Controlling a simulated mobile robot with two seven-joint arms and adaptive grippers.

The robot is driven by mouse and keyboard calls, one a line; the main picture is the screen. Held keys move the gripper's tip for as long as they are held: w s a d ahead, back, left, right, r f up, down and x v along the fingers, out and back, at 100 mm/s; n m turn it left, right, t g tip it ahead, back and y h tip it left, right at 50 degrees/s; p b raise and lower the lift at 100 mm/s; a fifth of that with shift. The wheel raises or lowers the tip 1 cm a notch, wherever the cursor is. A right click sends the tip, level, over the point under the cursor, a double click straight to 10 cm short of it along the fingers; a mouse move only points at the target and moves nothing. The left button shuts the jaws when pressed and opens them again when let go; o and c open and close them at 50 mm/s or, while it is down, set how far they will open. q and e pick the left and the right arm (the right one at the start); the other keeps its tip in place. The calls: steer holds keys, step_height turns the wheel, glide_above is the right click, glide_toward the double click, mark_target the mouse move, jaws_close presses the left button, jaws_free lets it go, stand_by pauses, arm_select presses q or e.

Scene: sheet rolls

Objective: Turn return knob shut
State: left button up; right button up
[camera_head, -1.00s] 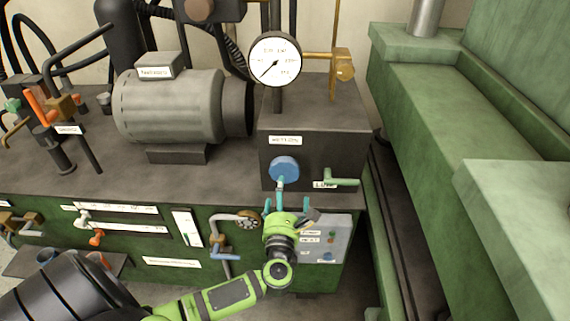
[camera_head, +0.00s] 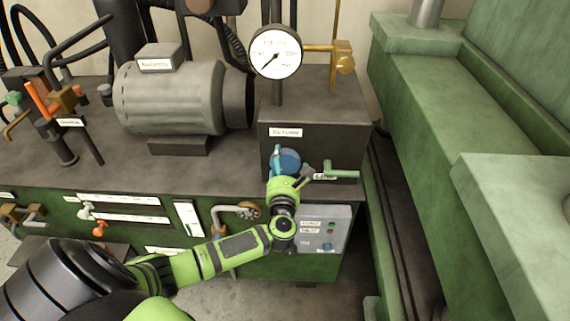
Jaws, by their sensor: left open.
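A round blue knob (camera_head: 289,160) sits on the front of the dark block, under a small white label (camera_head: 285,132) too blurred to read. My left gripper (camera_head: 283,166) is at the knob, with its teal fingers open and reaching up over the knob's face. One finger shows at the knob's left edge. The gripper hides the lower part of the knob, and I cannot tell whether the fingers touch it. My right gripper is not in view.
A pressure gauge (camera_head: 275,53) stands above the block. A grey control box (camera_head: 323,230) is below, beside my wrist. A grey motor (camera_head: 170,97) stands left, and green machinery (camera_head: 440,110) fills the right.

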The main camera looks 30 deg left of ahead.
arm_select(q)
steer(key=c, duration=1)
